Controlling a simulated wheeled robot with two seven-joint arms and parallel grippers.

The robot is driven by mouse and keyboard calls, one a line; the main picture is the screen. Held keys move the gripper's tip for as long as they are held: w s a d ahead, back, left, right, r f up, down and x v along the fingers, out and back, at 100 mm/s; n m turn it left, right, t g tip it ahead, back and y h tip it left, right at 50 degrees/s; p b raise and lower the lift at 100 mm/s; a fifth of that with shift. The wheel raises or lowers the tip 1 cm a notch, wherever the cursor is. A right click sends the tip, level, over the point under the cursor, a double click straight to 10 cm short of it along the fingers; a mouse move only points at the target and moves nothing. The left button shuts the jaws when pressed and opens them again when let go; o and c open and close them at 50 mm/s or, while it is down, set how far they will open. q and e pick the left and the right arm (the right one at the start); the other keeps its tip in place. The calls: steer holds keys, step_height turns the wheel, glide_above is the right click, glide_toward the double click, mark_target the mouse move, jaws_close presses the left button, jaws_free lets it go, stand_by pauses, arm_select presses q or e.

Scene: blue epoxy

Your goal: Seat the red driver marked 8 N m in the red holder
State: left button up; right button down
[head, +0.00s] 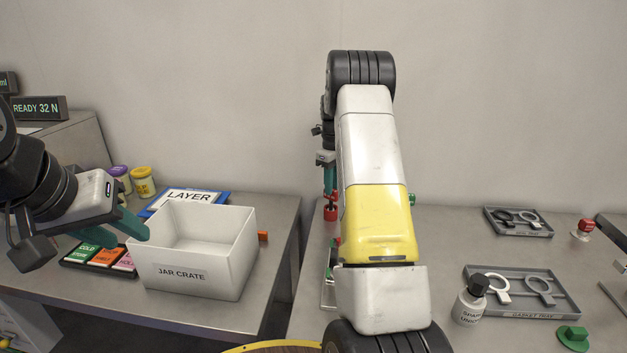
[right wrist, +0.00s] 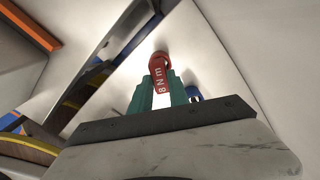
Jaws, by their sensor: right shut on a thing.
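The red driver (right wrist: 160,78), with "8 N m" in white on its side, is between the teal fingers of my right gripper (right wrist: 163,92) in the right wrist view. The fingers are shut on it. In the head view my right gripper (head: 328,175) is partly hidden behind my arm, its fingers pointing down. A small red piece (head: 330,212) shows just below the fingers; I cannot tell whether it is the driver or the red holder. My left gripper (head: 112,230) is open and empty beside the jar crate.
The white jar crate (head: 181,275) stands on the left table, with colored tiles (head: 101,256) beside it. Grey trays (head: 541,308) and a white bottle (head: 468,308) are at right. A blue piece (right wrist: 192,92) is behind the fingers.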

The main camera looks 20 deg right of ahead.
steer(key=c, duration=1.2)
jaws_free()
steer(key=shift+o, duration=0.2)
steer(key=shift+r, duration=2.5)
step_height(320, 180, up, 8)
